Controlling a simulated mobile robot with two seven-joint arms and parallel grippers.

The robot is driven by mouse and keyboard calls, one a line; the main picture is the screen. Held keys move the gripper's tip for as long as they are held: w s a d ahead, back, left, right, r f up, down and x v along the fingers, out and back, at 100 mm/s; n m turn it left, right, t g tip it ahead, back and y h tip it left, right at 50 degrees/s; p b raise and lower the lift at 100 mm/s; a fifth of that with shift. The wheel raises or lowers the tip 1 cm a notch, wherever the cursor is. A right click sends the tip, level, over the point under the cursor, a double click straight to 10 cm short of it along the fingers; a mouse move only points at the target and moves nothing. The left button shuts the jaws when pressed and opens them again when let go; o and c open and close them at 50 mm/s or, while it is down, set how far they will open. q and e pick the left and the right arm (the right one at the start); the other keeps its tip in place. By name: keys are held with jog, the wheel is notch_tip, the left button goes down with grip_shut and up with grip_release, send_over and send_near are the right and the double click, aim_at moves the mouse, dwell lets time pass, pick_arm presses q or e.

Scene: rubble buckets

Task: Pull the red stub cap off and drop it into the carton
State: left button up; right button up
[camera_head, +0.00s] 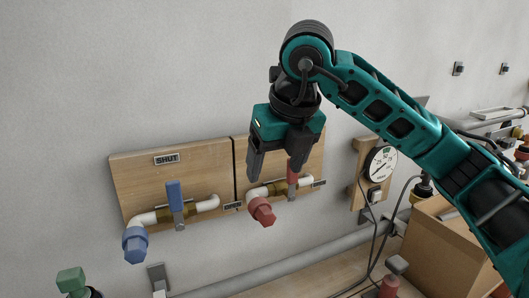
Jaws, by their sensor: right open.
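The red stub cap (262,211) sits on the end of a short white pipe on the right wooden panel, facing forward and down. My right gripper (275,172) is open and empty, pointing down just above and to the right of the cap, apart from it in the picture. Its right finger overlaps the red valve handle (293,180); I cannot tell whether they touch. A brown box that looks like the carton (440,245) stands at the lower right, partly hidden by my right arm. My left gripper is not in view.
A blue cap (135,246) and blue handle (175,197) are on the left panel. A gauge (381,164) with hanging cables is right of the panels. A grey pipe (300,262) runs below.

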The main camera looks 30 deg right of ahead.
aim_at(264, 206)
jog(key=x, duration=1.3)
jog(key=shift+r, duration=0.1)
jog(key=c, duration=1.2)
